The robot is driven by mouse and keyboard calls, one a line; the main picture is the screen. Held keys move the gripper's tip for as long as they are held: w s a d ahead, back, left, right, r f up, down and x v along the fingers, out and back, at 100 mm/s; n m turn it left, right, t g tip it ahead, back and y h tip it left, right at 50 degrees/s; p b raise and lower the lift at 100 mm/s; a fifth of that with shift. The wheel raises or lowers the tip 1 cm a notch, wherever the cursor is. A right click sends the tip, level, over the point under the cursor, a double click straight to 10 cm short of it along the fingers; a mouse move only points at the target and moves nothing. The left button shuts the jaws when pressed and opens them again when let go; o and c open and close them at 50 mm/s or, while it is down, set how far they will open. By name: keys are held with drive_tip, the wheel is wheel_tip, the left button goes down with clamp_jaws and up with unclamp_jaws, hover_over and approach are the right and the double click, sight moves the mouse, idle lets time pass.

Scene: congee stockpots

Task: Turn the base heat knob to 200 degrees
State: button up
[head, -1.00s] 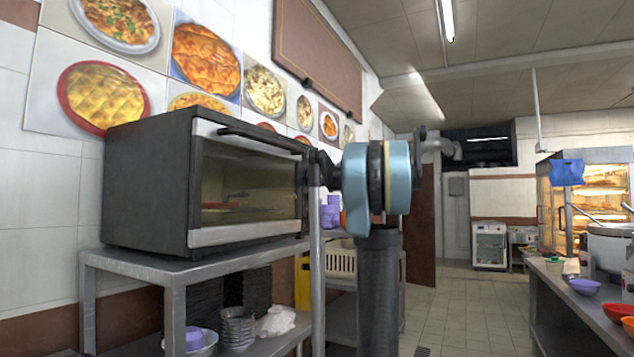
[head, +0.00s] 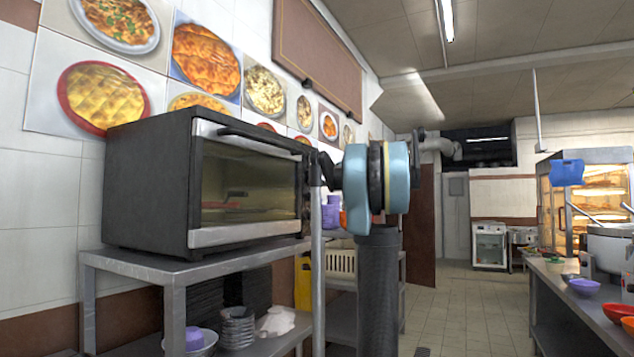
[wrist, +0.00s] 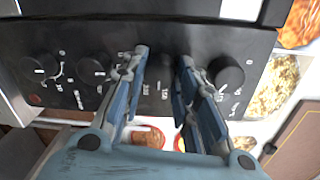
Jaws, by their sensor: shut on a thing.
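The toaster oven (head: 150,185) is a dark box with a glass door, standing on a metal shelf in the head view. Its control panel (wrist: 75,45) fills the upper part of the wrist view and carries several round black knobs in a row. My gripper (wrist: 162,58) is at the panel, its two blue-grey fingers on either side of one middle knob (wrist: 162,75) and shut on it. That knob is dark and partly hidden by the fingers. Its pointer and setting are not readable. Other knobs (wrist: 40,68) (wrist: 226,72) sit free to both sides. In the head view, my arm hides the panel.
The metal shelf (head: 130,262) under the oven holds bowls (head: 237,330) on its lower level. Food pictures (head: 205,58) line the wall behind. A counter with coloured bowls (head: 584,287) stands at the right. The floor (head: 455,310) between is clear.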

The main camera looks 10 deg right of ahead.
drive_tip(key=m, duration=0.5)
drive_tip(key=shift+w+d+f, duration=0.1)
drive_tip(key=shift+d, duration=0.05)
drive_tip(key=shift+m, duration=0.4)
drive_tip(key=o, duration=1.1)
drive_tip(key=shift+w+f, duration=0.15)
drive_tip(key=shift+c, duration=0.2)
drive_tip(key=v, duration=1.2)
drive_tip(key=shift+w, duration=0.1)
